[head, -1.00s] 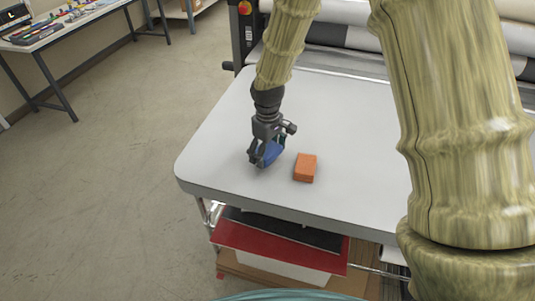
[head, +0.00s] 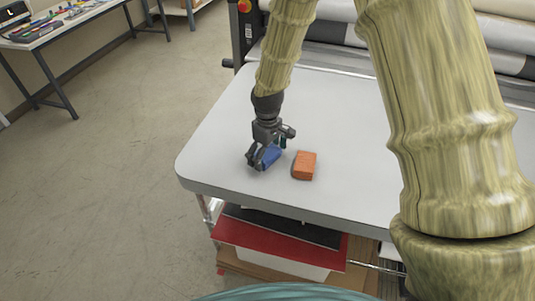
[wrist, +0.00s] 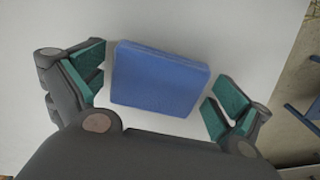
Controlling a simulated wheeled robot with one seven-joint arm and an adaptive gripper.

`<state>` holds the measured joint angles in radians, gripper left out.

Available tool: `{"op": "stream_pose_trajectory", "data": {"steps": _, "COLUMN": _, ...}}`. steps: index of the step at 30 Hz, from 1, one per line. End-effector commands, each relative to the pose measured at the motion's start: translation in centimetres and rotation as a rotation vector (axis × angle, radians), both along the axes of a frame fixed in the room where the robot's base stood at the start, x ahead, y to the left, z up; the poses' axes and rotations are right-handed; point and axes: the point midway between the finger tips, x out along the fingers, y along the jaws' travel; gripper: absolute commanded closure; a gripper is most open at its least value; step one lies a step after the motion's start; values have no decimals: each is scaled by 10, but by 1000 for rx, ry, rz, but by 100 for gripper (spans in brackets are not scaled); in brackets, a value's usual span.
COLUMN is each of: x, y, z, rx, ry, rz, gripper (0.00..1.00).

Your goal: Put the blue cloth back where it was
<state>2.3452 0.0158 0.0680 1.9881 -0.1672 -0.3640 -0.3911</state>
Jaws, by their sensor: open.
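The blue cloth (head: 268,155), a folded block-like piece, lies on the white table (head: 225,150) near its left end. In the wrist view the blue cloth (wrist: 160,78) sits between the two finger pads, with a gap on each side. My gripper (head: 264,158) is open and points down over the cloth, its fingers low on either side of it. In the wrist view my gripper (wrist: 155,90) shows teal pads spread wide. Part of the cloth is hidden behind the fingers in the head view.
An orange block (head: 304,165) lies close to the right of the cloth. The table's front left edge is near. A shelf below holds a red sheet (head: 275,249). Large rolls of a machine (head: 350,40) stand behind. The table top left of the gripper is clear.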

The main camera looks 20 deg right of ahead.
Motion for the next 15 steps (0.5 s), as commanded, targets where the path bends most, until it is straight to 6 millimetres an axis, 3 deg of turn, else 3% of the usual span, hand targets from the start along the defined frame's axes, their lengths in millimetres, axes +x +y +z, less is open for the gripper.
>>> {"op": "stream_pose_trajectory", "data": {"steps": 8, "x": 0, "y": 0, "z": 6, "rx": 0, "ry": -1, "rz": 0, "gripper": 0}}
{"op": "stream_pose_trajectory", "data": {"steps": 15, "x": 0, "y": 0, "z": 28, "rx": 1, "ry": -2, "rz": 0, "gripper": 0}}
